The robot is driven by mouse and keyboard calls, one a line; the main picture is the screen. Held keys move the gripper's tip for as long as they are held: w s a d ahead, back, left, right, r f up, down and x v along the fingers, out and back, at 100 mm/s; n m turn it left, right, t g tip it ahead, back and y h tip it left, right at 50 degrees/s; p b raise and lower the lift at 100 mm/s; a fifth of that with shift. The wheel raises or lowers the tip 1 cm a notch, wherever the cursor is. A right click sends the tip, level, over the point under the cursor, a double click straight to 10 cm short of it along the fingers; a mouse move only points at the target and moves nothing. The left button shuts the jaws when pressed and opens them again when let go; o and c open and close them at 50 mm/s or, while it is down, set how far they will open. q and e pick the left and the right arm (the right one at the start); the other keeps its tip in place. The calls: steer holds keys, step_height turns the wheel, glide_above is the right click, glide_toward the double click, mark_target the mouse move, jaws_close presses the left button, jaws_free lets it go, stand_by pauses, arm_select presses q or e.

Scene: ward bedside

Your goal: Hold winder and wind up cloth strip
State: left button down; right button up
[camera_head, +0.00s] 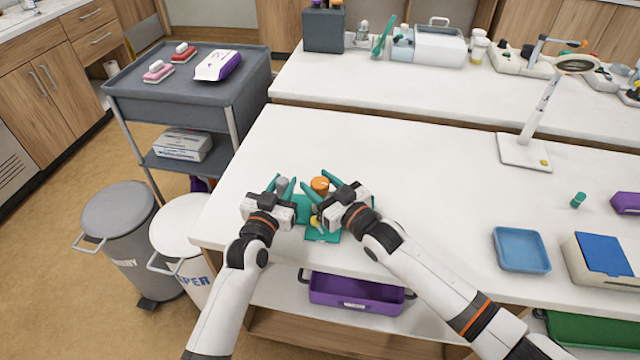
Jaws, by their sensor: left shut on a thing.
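The winder shows as a small teal device (303,212) near the table's front left, partly hidden by my grippers. A grey round-topped part (283,182) stands at its left and an orange round part (320,184) at its right. My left gripper (281,188) has its teal fingers shut on the winder at the grey part. My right gripper (328,188) is at the orange part, with its fingers on either side; whether they grip it is unclear. A teal flat piece (322,236) lies in front, with a small yellow part (316,221) above it. I cannot make out the cloth strip clearly.
The white table (420,190) is mostly clear around the winder. A blue tray (521,250), a beige box with a blue top (603,257) and a magnifier lamp (525,150) stand to the right. A grey cart (190,90) and bins (122,225) stand to the left.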

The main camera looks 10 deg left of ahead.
steer(key=shift+o, duration=0.8)
steer(key=shift+s+d, duration=0.2)
steer(key=shift+d, duration=0.1)
steer(key=v, duration=1.1)
steer(key=shift+s+d, duration=0.15)
steer(key=x, duration=1.2)
steer(key=shift+c, duration=0.6)
